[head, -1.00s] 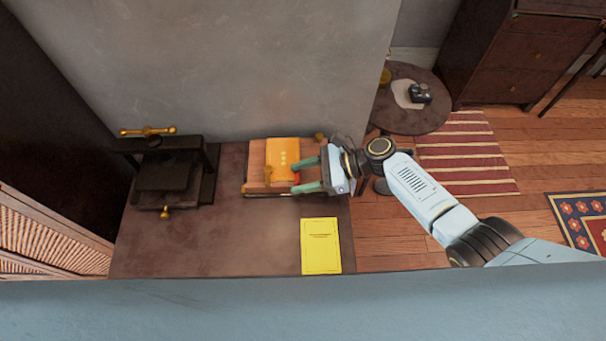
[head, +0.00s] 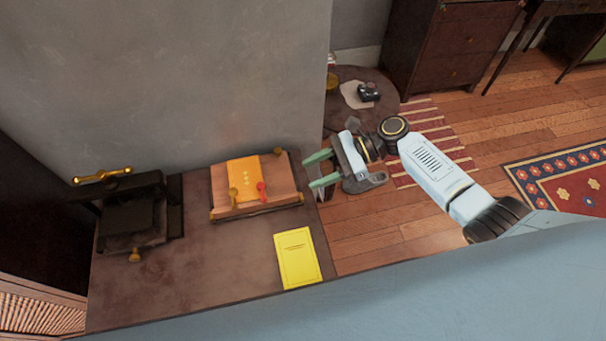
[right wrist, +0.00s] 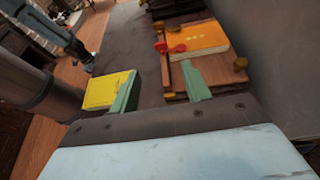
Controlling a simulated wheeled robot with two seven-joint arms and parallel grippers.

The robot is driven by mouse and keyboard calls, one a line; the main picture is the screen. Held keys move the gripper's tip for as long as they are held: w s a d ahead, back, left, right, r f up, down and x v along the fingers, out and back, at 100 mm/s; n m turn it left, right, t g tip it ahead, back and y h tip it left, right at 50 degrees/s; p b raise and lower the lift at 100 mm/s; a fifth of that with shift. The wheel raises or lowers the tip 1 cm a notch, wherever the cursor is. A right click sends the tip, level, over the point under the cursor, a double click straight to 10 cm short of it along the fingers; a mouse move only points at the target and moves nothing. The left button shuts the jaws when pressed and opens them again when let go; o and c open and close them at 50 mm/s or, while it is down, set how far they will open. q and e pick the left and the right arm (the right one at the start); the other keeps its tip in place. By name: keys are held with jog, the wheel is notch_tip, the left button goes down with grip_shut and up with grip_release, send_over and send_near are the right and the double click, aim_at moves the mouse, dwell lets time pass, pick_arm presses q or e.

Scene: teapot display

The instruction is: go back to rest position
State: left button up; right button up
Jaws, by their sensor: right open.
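My right gripper (head: 321,168) is open and empty. In the head view it is just past the right edge of the brown table (head: 190,270), to the right of a wooden press board and apart from it. Its two green fingers point left; they also show in the right wrist view (right wrist: 160,85). An orange book (head: 244,174) lies on the wooden board (head: 285,185), with a red knob (head: 262,188) at its front. A yellow booklet (head: 298,258) lies flat near the table's front right corner. My left gripper is in neither view.
A dark press with brass handles (head: 130,215) stands on the table's left. A round side table (head: 385,105) with a black camera (head: 368,92) stands behind my right arm. A grey wall (head: 160,80) rises behind the table. Wooden floor (head: 360,240) lies open at right.

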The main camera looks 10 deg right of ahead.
dwell(0.6)
jog(key=s+a+f+n+h, duration=0.1)
jog(key=s+n+h, duration=0.1)
jog(key=s+n, duration=0.2)
jog(key=s+a+f+n+h, duration=0.1)
jog(key=s+n, duration=0.3)
jog(key=s, duration=0.1)
jog(key=s+a+f+n+h, duration=0.1)
jog(key=s+f+n+h, duration=0.1)
jog(key=s+n, duration=0.2)
jog(key=shift+s+h, duration=0.3)
jog(key=s+d+r+n+t+h, duration=0.4)
jog(key=s+d+r+n+h, duration=0.4)
jog(key=d, duration=0.4)
notch_tip(320, 180, down, 26)
jog(key=s+g+b, duration=0.1)
jog(key=s+g, duration=0.1)
jog(key=s+d+f+b, duration=0.1)
jog(key=s+d+f, duration=0.1)
jog(key=s+f, duration=1.4)
jog(key=shift+d+g, duration=0.15)
jog(key=shift+g, duration=0.25)
